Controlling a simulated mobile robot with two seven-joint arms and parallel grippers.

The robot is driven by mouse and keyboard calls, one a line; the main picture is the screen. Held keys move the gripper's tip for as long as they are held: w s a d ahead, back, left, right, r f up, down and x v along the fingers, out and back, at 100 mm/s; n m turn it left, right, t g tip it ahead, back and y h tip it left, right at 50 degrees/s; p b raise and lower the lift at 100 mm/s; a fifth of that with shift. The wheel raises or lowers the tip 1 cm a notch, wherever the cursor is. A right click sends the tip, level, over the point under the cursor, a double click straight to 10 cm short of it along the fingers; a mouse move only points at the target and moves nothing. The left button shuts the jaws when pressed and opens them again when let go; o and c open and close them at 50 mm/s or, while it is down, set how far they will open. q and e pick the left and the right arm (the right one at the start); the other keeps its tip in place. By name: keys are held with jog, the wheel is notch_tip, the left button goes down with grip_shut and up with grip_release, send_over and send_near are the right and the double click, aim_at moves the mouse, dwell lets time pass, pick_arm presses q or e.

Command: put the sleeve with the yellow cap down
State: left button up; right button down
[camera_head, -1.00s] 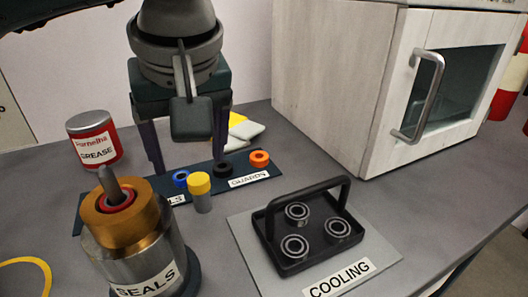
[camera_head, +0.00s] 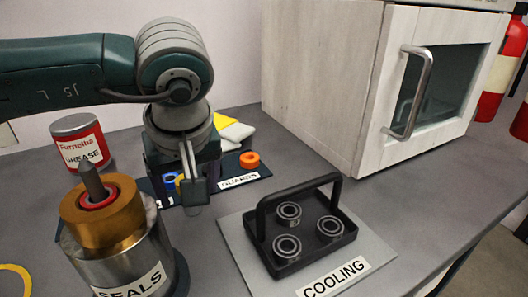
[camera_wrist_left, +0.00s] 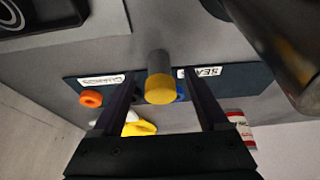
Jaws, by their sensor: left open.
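The sleeve with the yellow cap (camera_wrist_left: 160,78) stands cap-up at the front edge of the dark mat. In the left wrist view its grey body shows above the cap, between my open fingers, with gaps on both sides. In the head view my left gripper (camera_head: 178,180) is in front of it; only a bit of yellow shows and the rest is hidden. My left gripper also shows in the left wrist view (camera_wrist_left: 160,80), open and empty. My right gripper is not in view.
An orange ring (camera_head: 249,160) and a blue ring (camera_wrist_left: 182,94) lie on the labelled mat. A metal SEALS cylinder (camera_head: 115,240) stands front left, behind it a grease can (camera_head: 79,142). The handled black tray (camera_head: 346,236) with three bearings is right, before a white cabinet (camera_head: 330,90).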

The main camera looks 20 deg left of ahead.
pick_arm(q)
jog(key=shift+c, duration=0.4)
grip_shut()
jog(key=shift+r, duration=0.15)
